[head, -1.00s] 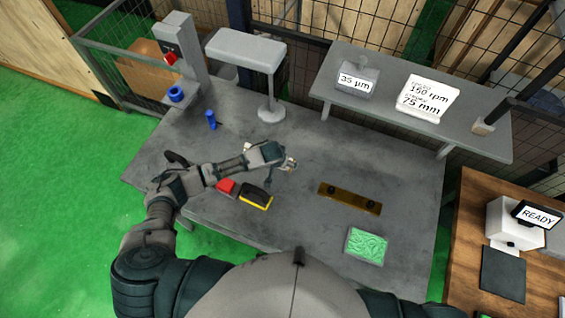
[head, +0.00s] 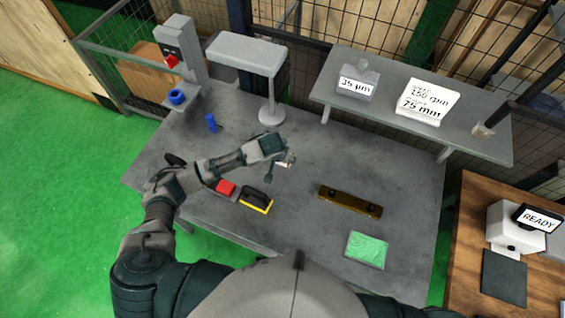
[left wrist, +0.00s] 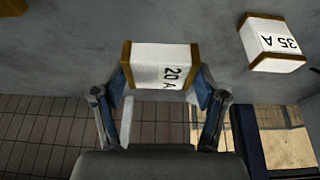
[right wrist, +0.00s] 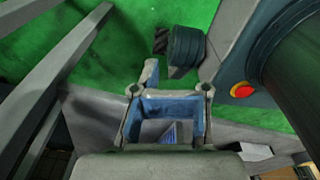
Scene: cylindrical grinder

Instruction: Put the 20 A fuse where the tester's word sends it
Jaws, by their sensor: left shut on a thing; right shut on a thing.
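The 20 A fuse (left wrist: 162,68), a white block with brown end caps, is between the fingertips of my left gripper (left wrist: 163,88) in the left wrist view. My left gripper is shut on it. In the head view that gripper (head: 284,160) is over the middle of the grey table; the fuse is small and partly hidden there. A white device (head: 512,228) at the right has a screen (head: 537,217) reading READY. My right gripper (right wrist: 168,125) shows only in the right wrist view, fingers closed; what it holds I cannot make out.
A 35 A fuse (left wrist: 271,43) lies near the held one. A raised shelf (head: 385,110) stands behind.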

